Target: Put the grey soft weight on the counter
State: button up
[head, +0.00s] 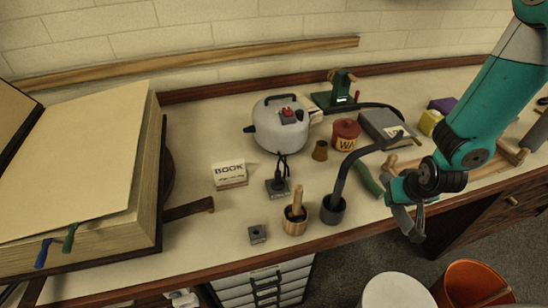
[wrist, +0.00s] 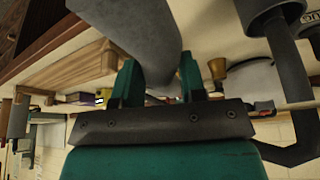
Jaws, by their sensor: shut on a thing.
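My gripper (head: 408,204) is at the right of the head view, near the counter's front edge. It is shut on the grey soft weight (head: 410,224), which hangs down from the jaws and shows against the dark floor in front of the edge. In the wrist view the weight (wrist: 140,25) is a long, limp grey shape between the green fingers (wrist: 160,85). The counter (head: 220,235) is a long beige top with a brown wooden front edge. The weight does not appear to rest on it.
A large open book (head: 75,170) fills the left. A grey pressure pot (head: 280,125), a small book box (head: 229,175), a wooden cup with a pestle (head: 295,218) and a dark cup (head: 333,210) stand on the counter. White (head: 395,290) and orange (head: 473,283) bins stand below. Bare counter shows left of the small block (head: 257,234).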

jog(key=w+a+n+y+b, duration=0.1)
jog(key=w+a+n+b, duration=0.3)
jog(key=w+b, duration=0.5)
notch_tip(320, 180, up, 10)
jog(key=n+g+y+b, duration=0.15)
jog(key=n+b, duration=0.25)
jog(key=b, duration=0.5)
send_over(345, 193)
jog(key=shift+t, duration=0.25)
notch_tip(345, 193, down, 20)
jog(key=shift+f+b, duration=0.15)
jog(key=shift+b, duration=0.4)
jog(key=shift+f, duration=0.1)
jog(key=o, duration=1.1)
jog(key=v, duration=1.2)
jog(key=shift+d+p, duration=0.1)
jog(key=shift+p, duration=0.2)
